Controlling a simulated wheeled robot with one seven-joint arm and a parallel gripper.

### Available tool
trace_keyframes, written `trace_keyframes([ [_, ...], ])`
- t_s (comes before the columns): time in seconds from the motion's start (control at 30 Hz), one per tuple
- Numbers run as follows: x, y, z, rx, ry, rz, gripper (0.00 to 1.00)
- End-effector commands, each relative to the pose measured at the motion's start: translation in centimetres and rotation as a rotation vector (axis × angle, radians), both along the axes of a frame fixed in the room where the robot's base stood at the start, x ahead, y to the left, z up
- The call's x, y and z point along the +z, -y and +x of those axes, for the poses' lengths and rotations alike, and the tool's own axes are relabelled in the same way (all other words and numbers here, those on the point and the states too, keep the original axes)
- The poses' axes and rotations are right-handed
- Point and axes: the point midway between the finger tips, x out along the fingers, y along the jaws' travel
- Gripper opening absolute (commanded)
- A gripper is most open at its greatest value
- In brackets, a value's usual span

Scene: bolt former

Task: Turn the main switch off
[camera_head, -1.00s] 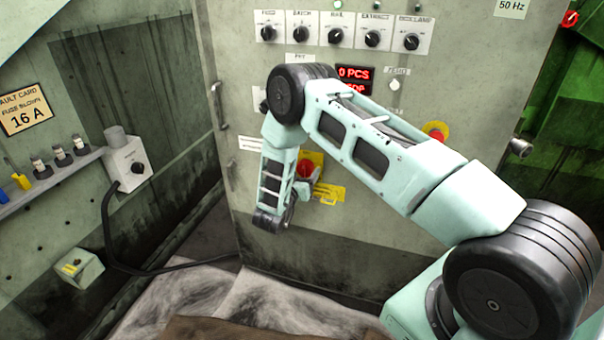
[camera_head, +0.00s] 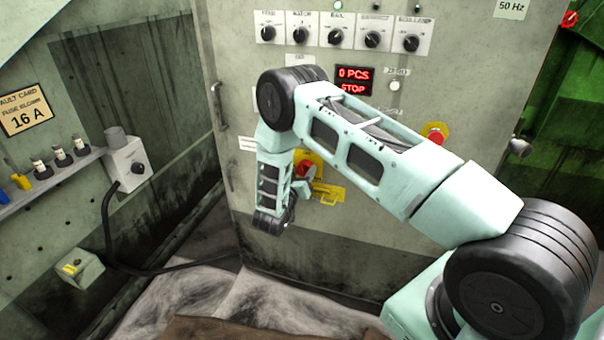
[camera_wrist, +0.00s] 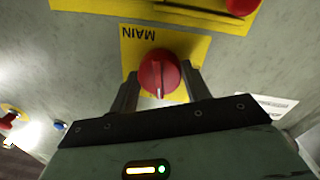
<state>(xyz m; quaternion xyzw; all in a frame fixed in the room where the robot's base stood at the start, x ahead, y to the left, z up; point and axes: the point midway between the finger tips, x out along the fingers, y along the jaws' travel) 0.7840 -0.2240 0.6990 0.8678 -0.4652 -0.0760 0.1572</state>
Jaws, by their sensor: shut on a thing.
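The main switch is a round red knob (camera_wrist: 159,74) on a yellow plate marked MAIN (camera_wrist: 133,48), upside down in the wrist view. My gripper (camera_wrist: 160,88) has one finger on each side of the knob and is shut on it. The knob's ridge points roughly up and down in that view. In the head view my gripper (camera_head: 302,188) is low on the cabinet front (camera_head: 230,120), partly hidden by my wrist. A red part (camera_head: 304,169) on yellow shows just above it; I cannot tell there whether it is the main switch.
Above are a row of black selector knobs (camera_head: 338,38) and a red display (camera_head: 353,80) reading 0 PCS, STOP. A red button (camera_head: 435,133) on yellow sits to the right. A grey switch box (camera_head: 125,158) with a black cable (camera_head: 150,271) is at left.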

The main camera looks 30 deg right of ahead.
Motion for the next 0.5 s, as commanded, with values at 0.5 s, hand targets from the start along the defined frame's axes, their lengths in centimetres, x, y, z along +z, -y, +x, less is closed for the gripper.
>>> trace_keyframes([
  [0.5,-0.04,-0.05,-0.01,0.003,-0.381,-0.301,0.25],
])
